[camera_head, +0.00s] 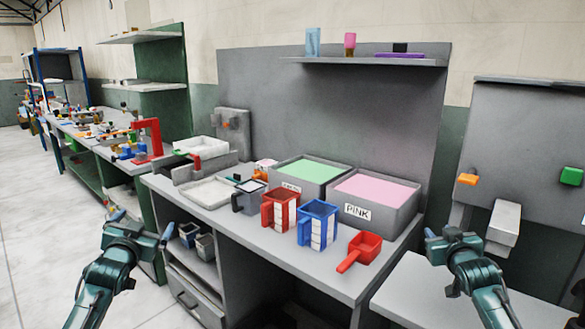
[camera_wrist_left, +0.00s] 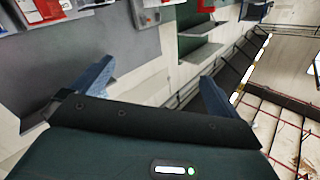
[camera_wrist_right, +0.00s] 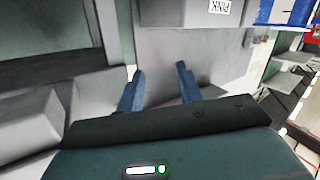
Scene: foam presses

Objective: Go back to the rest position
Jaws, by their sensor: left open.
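My left gripper (camera_head: 141,226) is held in front of the workbench at the left, beside the bench's open shelf. In the left wrist view its two blue fingers (camera_wrist_left: 155,90) stand wide apart with nothing between them. My right gripper (camera_head: 458,238) is over the lower grey surface at the right. In the right wrist view its blue fingers (camera_wrist_right: 158,88) are apart, closer together than the left ones, with nothing between them. Both grippers are empty and appear clear of the objects on the bench.
The workbench (camera_head: 255,235) carries a red mug (camera_head: 268,213), a blue mug (camera_head: 307,228), a grey mug (camera_head: 240,203), a red scoop (camera_head: 366,247), a green-filled bin (camera_head: 310,171) and a PINK bin (camera_head: 402,209). A grey press (camera_head: 503,222) stands at right. Floor at left is clear.

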